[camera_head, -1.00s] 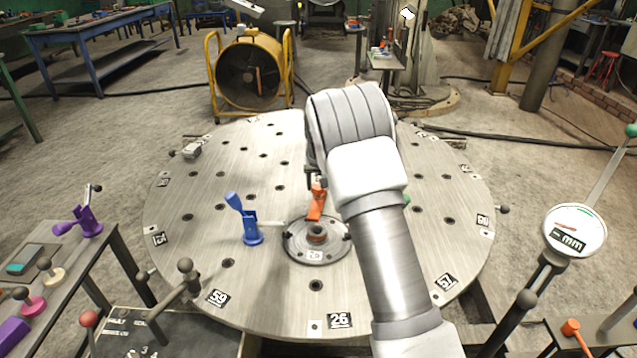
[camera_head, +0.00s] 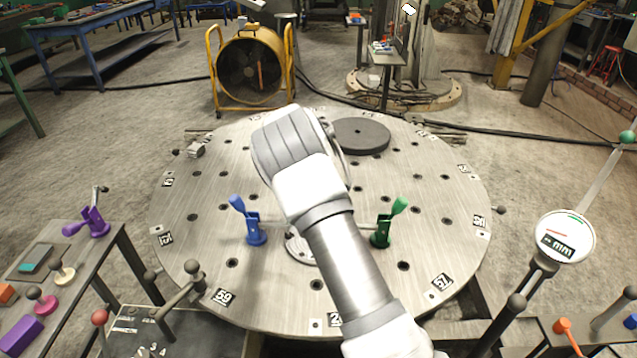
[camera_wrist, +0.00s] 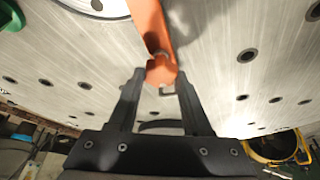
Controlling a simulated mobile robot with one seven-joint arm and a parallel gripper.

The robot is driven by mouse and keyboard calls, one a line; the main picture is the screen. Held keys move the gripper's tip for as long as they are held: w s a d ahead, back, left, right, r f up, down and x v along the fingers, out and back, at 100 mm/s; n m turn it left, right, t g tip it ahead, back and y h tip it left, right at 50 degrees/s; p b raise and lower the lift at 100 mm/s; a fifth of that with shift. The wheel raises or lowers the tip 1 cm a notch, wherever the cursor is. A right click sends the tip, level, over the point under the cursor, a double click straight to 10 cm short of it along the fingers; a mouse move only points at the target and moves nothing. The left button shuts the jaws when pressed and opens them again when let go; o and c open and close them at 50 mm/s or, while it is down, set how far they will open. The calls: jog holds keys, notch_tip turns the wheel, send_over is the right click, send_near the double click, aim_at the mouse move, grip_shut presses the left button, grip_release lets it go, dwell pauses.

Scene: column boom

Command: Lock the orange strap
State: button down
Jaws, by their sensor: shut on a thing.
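In the wrist view the orange strap (camera_wrist: 148,25) runs down from the top edge, and its rounded end lies between the fingertips of my gripper (camera_wrist: 160,77). My gripper is shut on that end. The round grey table (camera_wrist: 225,40) with holes shows behind it. In the head view my arm hides the orange strap and my fingers. A round hub plate (camera_head: 299,248) shows partly at the left of my arm, near the middle of the table.
On the table (camera_head: 205,270), a blue clamp (camera_head: 254,236) stands left of my arm and a green clamp (camera_head: 384,232) stands right of it. A dark disc (camera_head: 362,136) lies at the back. A dial gauge (camera_head: 566,236) stands at the right. A side bench (camera_head: 110,250) is at the left.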

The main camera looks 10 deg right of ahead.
dwell(0.3)
jog(key=shift+c, duration=1.7)
grip_release()
jog(key=p+v, duration=0.2)
jog(key=v, duration=1.5)
jog(key=shift+a+r, duration=0.2)
